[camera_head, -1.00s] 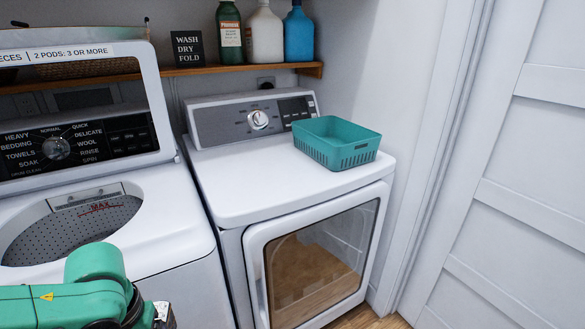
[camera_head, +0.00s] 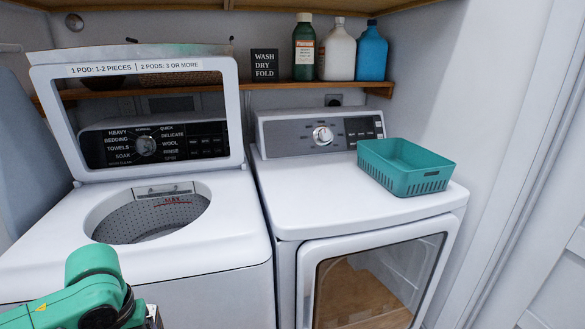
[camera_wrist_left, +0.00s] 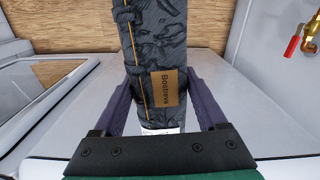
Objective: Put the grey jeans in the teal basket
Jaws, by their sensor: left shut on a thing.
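The grey jeans (camera_wrist_left: 158,45), dark with a patterned weave, an orange seam and a tan label, are in the left wrist view. My left gripper (camera_wrist_left: 157,98) is shut on them, with a purple finger on either side. The jeans run up out of the top of that view, so their far end is hidden. In the head view my left arm comes in at the bottom left, and the jeans cannot be seen there. The teal basket (camera_head: 411,181) sits upright on the dryer top at the right. It looks empty. My right gripper is not in view.
The washer (camera_head: 225,225) stands at the left with its lid raised and its drum open. The white dryer (camera_head: 310,200) has free top left of the basket. A shelf (camera_head: 270,86) with bottles runs behind. A red valve (camera_wrist_left: 293,43) shows in the left wrist view.

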